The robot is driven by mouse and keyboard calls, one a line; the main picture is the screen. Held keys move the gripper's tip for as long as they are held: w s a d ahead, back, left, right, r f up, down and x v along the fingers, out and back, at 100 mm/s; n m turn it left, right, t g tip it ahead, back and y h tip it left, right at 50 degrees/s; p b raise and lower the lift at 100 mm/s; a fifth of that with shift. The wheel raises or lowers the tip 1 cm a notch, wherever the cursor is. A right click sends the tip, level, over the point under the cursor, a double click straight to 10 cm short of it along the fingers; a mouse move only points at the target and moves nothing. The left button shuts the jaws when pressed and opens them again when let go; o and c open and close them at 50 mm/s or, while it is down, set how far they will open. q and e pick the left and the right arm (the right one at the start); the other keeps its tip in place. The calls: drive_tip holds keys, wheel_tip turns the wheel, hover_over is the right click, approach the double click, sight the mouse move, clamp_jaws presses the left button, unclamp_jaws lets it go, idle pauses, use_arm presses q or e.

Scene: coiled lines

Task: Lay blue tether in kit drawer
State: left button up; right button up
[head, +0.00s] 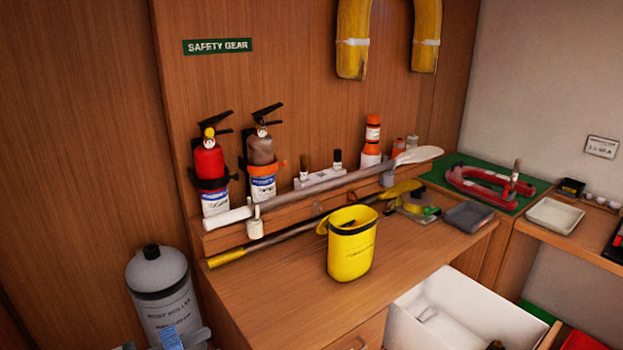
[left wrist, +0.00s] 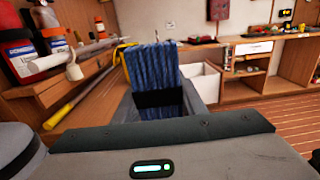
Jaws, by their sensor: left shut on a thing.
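The blue tether (left wrist: 150,66) is a bundle of blue strands standing up between the fingers of my left gripper (left wrist: 160,104) in the left wrist view. The gripper is shut on it. In the head view, a small part of the tether (head: 172,339) shows at the bottom left edge, in front of the grey cylinder and left of the bench. The kit drawer (head: 402,330) is an open white drawer at the lower right of the head view, well to the right of the tether. Its near end is cut off by the frame. My right gripper is not in view.
A yellow bucket (head: 350,257) stands on the wooden bench (head: 285,290). A long pole (head: 300,235) lies behind it. Fire extinguishers (head: 209,165) hang on the back wall. A grey cylinder (head: 160,290) stands left of the bench. The bench's front strip is clear.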

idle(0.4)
use_arm(q)
drive_tip(key=n+t+y, duration=0.5)
drive_tip(key=y, duration=0.1)
drive_tip(key=shift+a, duration=0.1)
idle(0.3)
